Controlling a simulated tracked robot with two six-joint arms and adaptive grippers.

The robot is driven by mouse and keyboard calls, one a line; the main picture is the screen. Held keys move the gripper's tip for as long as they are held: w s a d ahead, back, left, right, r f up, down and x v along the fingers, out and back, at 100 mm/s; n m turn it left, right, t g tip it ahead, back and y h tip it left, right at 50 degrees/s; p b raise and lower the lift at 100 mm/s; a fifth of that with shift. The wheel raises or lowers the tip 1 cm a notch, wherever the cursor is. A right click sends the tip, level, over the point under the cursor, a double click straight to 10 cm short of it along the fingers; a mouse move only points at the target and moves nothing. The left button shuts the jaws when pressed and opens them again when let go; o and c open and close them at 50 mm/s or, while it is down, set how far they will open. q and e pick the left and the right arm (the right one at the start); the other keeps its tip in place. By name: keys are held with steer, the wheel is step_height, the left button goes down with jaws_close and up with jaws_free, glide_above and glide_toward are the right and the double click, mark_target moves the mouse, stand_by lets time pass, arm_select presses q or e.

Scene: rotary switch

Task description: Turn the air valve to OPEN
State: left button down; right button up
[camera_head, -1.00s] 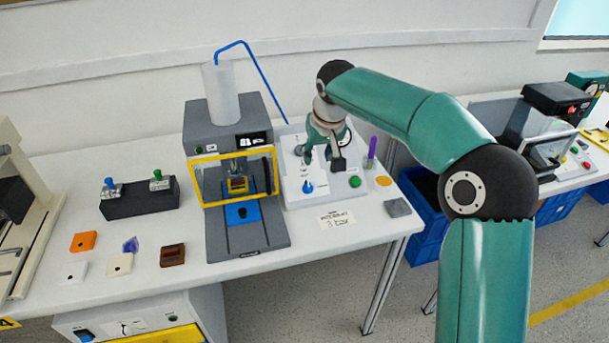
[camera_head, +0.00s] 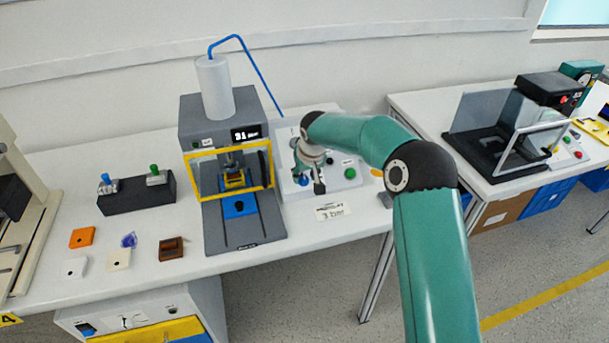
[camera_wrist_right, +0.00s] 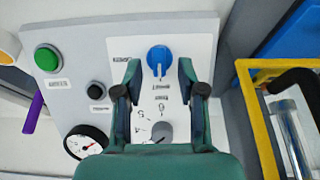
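The blue rotary knob (camera_wrist_right: 157,58) sits on a pale control panel (camera_wrist_right: 107,22) in the right wrist view. Its white mark points down in that picture. One small label is left of it and another below it; I cannot read them surely. My right gripper (camera_wrist_right: 159,70) is open, with one fingertip on each side of the knob and a gap on both sides. In the head view my right gripper (camera_head: 307,184) is low over the panel and hides most of the knob. My left gripper is not in view.
The panel also carries a green button (camera_wrist_right: 47,59), a black button (camera_wrist_right: 96,91), a grey knob (camera_wrist_right: 162,131) and a gauge (camera_wrist_right: 86,142). A grey press (camera_head: 212,122) with a yellow-framed guard stands left of the panel. A purple stick (camera_wrist_right: 33,111) is beside it.

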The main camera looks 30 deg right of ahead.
steer(key=shift+w+f, duration=0.2)
steer(key=shift+f, duration=0.45)
jaws_close()
steer(key=shift+s, duration=0.1)
